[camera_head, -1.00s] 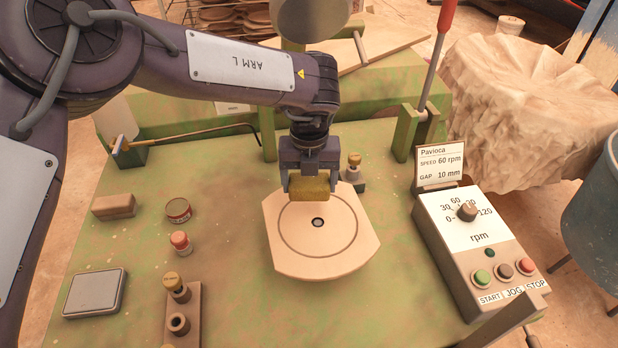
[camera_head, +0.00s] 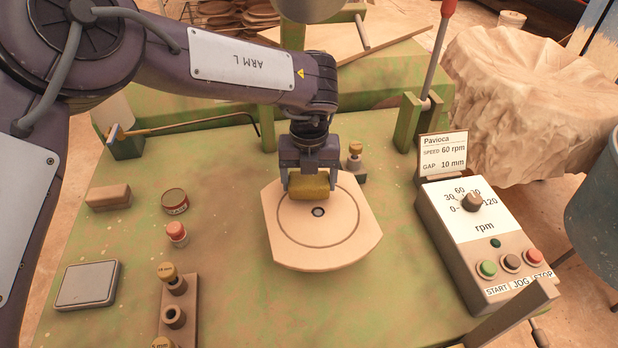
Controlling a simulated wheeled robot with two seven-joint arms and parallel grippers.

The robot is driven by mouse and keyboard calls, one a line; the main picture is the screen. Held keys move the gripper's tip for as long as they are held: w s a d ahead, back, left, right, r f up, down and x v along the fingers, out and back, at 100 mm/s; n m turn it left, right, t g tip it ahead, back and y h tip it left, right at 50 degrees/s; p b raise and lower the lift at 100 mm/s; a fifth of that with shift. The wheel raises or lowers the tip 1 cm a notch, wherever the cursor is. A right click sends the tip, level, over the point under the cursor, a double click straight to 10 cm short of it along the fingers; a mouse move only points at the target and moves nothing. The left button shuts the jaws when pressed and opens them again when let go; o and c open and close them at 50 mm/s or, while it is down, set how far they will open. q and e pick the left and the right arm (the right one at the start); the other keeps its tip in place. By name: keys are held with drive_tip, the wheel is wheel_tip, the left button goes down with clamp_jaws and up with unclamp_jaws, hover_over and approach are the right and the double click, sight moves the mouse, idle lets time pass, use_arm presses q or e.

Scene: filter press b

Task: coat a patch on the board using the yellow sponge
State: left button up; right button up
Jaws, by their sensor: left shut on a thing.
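The board (camera_head: 325,250) is a pale wooden disc with two straight-cut sides, a ring line and a dark centre hole. It lies on the green table. My left gripper (camera_head: 309,182) is shut on the yellow sponge (camera_head: 310,187), which hangs over the board's far part, just behind the centre hole. I cannot tell whether the sponge touches the board. No coated patch stands out on the visible wood. My right gripper is not in view.
The green table (camera_head: 230,250) bears a red-lidded bottle (camera_head: 177,233), a round tin (camera_head: 175,201), a brown block (camera_head: 108,197), a grey flat case (camera_head: 87,285) and a peg rack (camera_head: 178,325) at left. A control box (camera_head: 480,235) stands right; a corked peg (camera_head: 355,155) stands behind the board.

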use_arm(q)
drive_tip(key=shift+f+b, duration=0.45)
drive_tip(key=shift+f, duration=0.5)
